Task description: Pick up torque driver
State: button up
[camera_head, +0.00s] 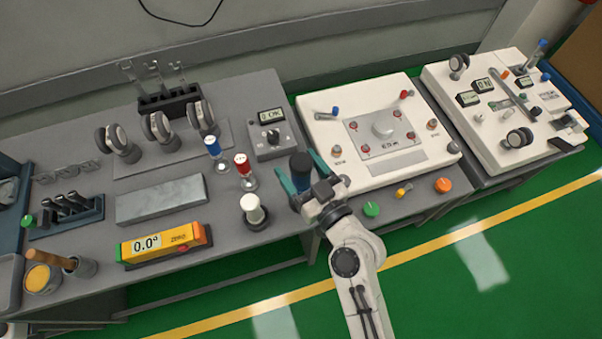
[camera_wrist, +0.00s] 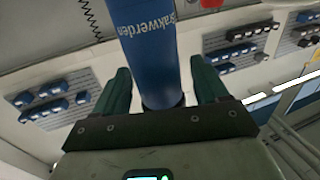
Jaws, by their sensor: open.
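A dark blue upright cylinder (camera_head: 301,163), which looks like the torque driver's handle, stands at the right end of the grey bench. My gripper (camera_head: 299,170) reaches it from the front, with one green finger on each side of it. In the wrist view, the blue cylinder (camera_wrist: 150,45) with pale lettering lies between the two fingers of my gripper (camera_wrist: 160,80). The fingers are open, with visible gaps on both sides of the cylinder. Its lower part is hidden behind my gripper in the head view.
A grey box with a display (camera_head: 270,132) is behind. A white panel (camera_head: 340,160) is at right. A yellow gauge (camera_head: 165,243) lies at front left. Green floor is free in front.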

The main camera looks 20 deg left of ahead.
jog(key=shift+x, duration=0.8)
jog(key=shift+c, duration=0.3)
jog(key=c, duration=1.1)
jog(key=shift+r, duration=0.1)
